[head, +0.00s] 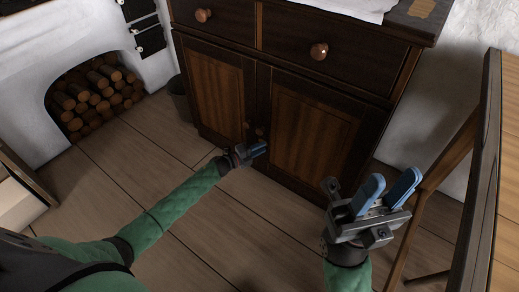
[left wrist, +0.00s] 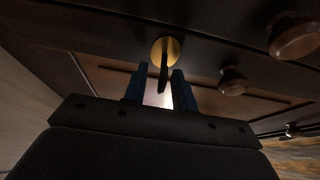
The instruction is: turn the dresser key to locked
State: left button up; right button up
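The dresser (head: 320,130) is dark wood with two drawers above two panelled doors. In the left wrist view, a dark key (left wrist: 164,76) sticks out of a round brass lock plate (left wrist: 172,48) on the door. Its narrow bow runs nearly upright in that picture. My left gripper (left wrist: 158,84) is open, with one blue fingertip on either side of the key. Contact with the key cannot be told. In the head view my left gripper (head: 258,149) is at the doors, below the knobs, and the key is not discernible. My right gripper (head: 388,190) is open and empty, in front of the right door.
Two small round door knobs (head: 246,126) sit just above my left gripper. A wooden table (head: 490,170) stands close on the right. A dark bucket (head: 180,100) stands left of the dresser, near a log-filled stove niche (head: 95,95). The floor between is clear.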

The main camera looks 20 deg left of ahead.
pick_arm(q)
jog(key=p+v, duration=0.1)
jog(key=v, duration=0.6)
jog(key=shift+s+a+p, duration=0.25)
jog(key=shift+p, duration=0.05)
